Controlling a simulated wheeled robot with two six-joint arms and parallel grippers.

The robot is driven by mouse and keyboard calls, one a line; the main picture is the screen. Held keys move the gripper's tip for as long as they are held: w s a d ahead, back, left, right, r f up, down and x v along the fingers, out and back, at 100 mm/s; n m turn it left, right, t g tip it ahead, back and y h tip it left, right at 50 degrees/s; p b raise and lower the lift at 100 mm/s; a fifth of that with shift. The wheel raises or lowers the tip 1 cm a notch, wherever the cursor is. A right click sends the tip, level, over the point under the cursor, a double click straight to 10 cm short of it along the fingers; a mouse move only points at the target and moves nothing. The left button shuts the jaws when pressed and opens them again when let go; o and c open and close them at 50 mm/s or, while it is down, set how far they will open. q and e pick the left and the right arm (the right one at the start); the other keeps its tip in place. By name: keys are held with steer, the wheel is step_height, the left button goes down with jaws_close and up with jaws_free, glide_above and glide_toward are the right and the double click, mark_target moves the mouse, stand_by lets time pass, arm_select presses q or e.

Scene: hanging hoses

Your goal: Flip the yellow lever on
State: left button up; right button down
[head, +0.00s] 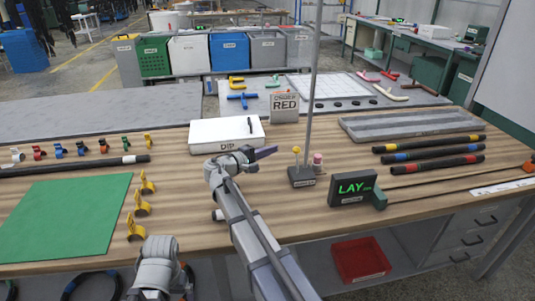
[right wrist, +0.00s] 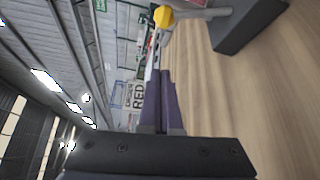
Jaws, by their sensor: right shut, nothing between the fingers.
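The yellow lever (head: 295,150) is a thin stalk with a yellow ball on top. It stands on a small dark box (head: 301,179) on the wooden bench. Its yellow ball also shows at the top of the right wrist view (right wrist: 163,16). My right gripper (head: 266,153) is shut and empty, with dark purple fingers (right wrist: 158,95) together. It is just left of the lever, and I see a small gap between the tips and the ball. My left gripper is not in view; only grey arm parts show at the bottom.
A pink-topped knob (head: 318,160) and a thin upright pole (head: 312,90) stand close to the lever. A white DIP box (head: 227,134) lies behind my right gripper. A green mat (head: 65,217) covers the left.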

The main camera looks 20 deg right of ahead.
mark_target(297, 160)
steer(key=x, duration=0.5)
steer(key=shift+w+d+f, duration=0.1)
steer(key=shift+d, duration=0.15)
steer(key=s, duration=0.2)
steer(key=s+r, duration=0.1)
steer(key=s, duration=0.1)
steer(key=shift+s+a+m, duration=0.1)
steer(key=shift+s+m, duration=0.1)
steer(key=shift+m, duration=0.1)
